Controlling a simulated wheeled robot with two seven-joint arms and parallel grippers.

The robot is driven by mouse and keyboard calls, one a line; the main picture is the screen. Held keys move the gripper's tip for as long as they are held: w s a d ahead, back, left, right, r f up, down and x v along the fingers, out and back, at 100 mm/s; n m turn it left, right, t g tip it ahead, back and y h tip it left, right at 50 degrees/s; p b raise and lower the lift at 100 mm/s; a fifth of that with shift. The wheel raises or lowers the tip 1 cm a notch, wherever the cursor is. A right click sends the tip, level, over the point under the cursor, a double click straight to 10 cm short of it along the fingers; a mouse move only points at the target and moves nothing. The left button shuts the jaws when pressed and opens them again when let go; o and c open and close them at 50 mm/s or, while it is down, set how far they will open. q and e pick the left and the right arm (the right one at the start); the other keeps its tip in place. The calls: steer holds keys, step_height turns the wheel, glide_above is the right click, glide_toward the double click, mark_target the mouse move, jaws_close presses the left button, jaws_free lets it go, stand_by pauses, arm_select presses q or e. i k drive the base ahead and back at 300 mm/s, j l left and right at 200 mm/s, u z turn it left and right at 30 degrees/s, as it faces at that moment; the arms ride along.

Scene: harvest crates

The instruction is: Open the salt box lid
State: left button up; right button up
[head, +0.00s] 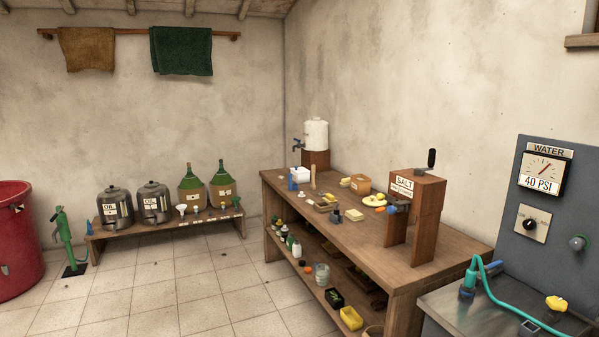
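A brown wooden box with a white label reading SALT (404,186) stands at the near right end of the wooden workbench in the head view. A black upright handle (432,158) rises from behind or on its top. The top looks flat, but at this distance I cannot make out the lid's edge or tell for sure whether it is shut. A dark metal part with an orange piece sticks out at the box's left side. Neither of my grippers is in view.
The workbench (450,250) holds small yellow blocks, a small box and a white dispenser (316,135). Its lower shelf carries bottles and tubs. A metal sink with a teal hose (490,285) stands at right. A low bench (165,226) holds oil cans and demijohns.

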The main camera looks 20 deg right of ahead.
mark_target(297, 170)
steer(key=i+z, duration=0.15)
steer(key=z, duration=0.4)
steer(key=i+j+z, duration=0.4)
steer(key=i, duration=0.25)
steer(key=i+j+z, duration=0.35)
steer(key=i+j, duration=0.25)
